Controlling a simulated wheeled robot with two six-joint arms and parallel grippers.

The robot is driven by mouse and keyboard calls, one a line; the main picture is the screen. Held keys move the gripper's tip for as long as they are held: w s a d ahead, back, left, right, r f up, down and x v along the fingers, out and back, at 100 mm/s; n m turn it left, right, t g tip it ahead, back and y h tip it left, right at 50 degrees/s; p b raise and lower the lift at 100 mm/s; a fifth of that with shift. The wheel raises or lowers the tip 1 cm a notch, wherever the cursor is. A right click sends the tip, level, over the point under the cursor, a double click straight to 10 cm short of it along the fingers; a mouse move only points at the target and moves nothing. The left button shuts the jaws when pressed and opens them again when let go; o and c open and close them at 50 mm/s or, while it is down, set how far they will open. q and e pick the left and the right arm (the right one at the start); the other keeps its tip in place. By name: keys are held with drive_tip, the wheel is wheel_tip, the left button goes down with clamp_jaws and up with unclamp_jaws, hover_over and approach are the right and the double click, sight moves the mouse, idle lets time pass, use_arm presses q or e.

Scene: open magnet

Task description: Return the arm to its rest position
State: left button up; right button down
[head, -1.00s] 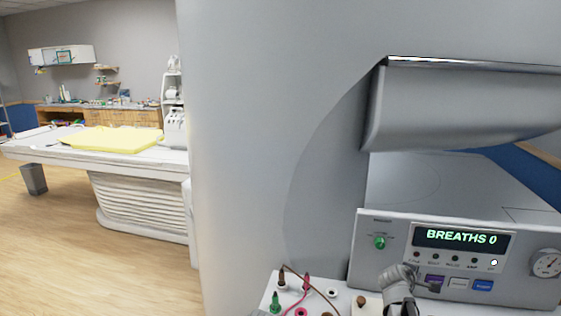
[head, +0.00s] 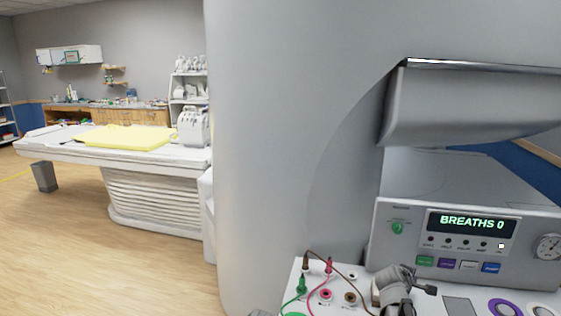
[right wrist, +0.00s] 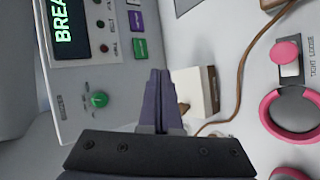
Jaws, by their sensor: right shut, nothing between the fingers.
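My right gripper (head: 424,289) is low in the head view, in front of the grey device panel (head: 465,245) with the "BREATHS 0" display (head: 472,223). In the right wrist view its dark fingers (right wrist: 160,75) are pressed together with nothing between them. They point along the gap between the panel and the white surface. A small white block with a brown side (right wrist: 195,91) sits just right of the fingers; whether they touch cannot be told. My left gripper is out of view.
Coloured plugs and wires (head: 303,284) stand on the white surface by my right gripper. A large grey housing (head: 290,120) fills the middle. Open floor (head: 60,250) lies at left, by a table with a yellow pad (head: 125,137).

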drive_tip(key=s+a+f+m+g+y+b, duration=0.1)
drive_tip(key=s+a+f, duration=0.2)
drive_tip(key=a, duration=0.3)
drive_tip(key=s+a+f+m+g+y+b, duration=0.1)
drive_tip(key=s+a+f, duration=0.2)
drive_tip(key=a, duration=0.3)
drive_tip(key=s+a+f+m+g+y+b, duration=0.1)
drive_tip(key=s+a+f+y+b, duration=0.1)
drive_tip(key=a+f, duration=0.3)
drive_tip(key=shift+s+a+f+m, duration=0.15)
drive_tip(key=shift+s+a, duration=0.2)
drive_tip(key=shift+a, duration=0.2)
drive_tip(key=shift+s+a+m, duration=0.15)
drive_tip(key=shift+s+a, duration=0.2)
drive_tip(key=shift+a, duration=0.15)
use_arm(q)
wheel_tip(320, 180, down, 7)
drive_tip(key=b, duration=0.2)
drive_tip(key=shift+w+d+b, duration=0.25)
drive_tip(key=shift+b, duration=0.1)
use_arm(e)
drive_tip(key=s+a+f+m+g+y, duration=0.1)
drive_tip(key=s+a+f+g, duration=0.1)
drive_tip(key=s+a, duration=0.5)
drive_tip(key=s+a+f+m+g+y, duration=0.1)
drive_tip(key=s+a+f+g+y, duration=0.1)
drive_tip(key=s+a, duration=0.6)
drive_tip(key=shift+s+f+g, duration=0.3)
drive_tip(key=shift+f+g, duration=0.1)
drive_tip(key=shift+f, duration=0.4)
